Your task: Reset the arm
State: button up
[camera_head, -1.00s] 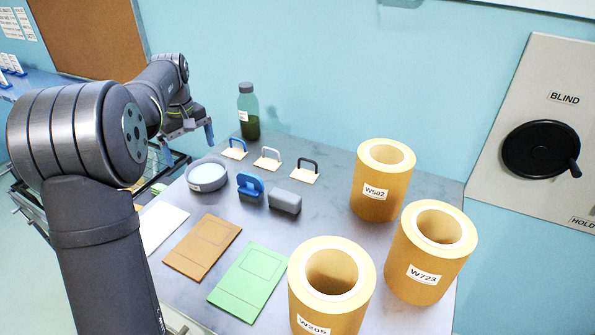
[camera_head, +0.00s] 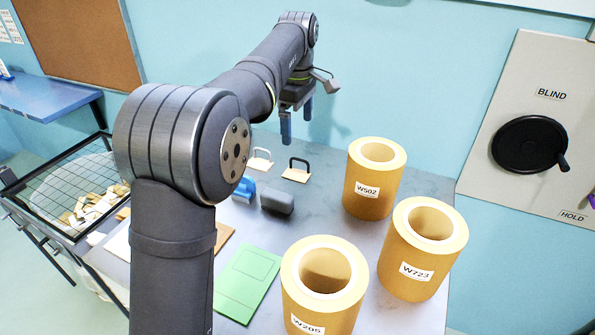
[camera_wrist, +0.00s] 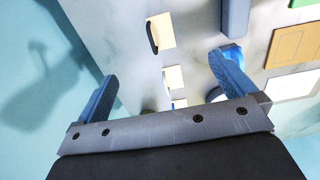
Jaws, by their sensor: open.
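My gripper (camera_head: 297,122) is open and empty, held in the air above the back of the grey table (camera_head: 325,205). Its two blue fingers are spread apart in the wrist view (camera_wrist: 165,92). Below it in the head view stand a white-handled stamp (camera_head: 261,158) and a black-handled stamp (camera_head: 297,170) on pale plates. My arm crosses the left of the head view and hides part of the table's left side.
Three kraft rolls, W502 (camera_head: 366,205), W723 (camera_head: 412,280) and W205 (camera_head: 312,310), stand upright at the right. A grey block (camera_head: 277,199), a blue-handled block (camera_head: 244,189) and a green card (camera_head: 247,282) lie left of them. A wall panel has a black handwheel (camera_head: 522,145).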

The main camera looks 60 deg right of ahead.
notch_tip(320, 180, down, 5)
jog(key=shift+f, duration=0.15)
dwell(0.8)
notch_tip(320, 180, up, 10)
dwell(0.3)
dwell(0.6)
jog(key=c, duration=1.5)
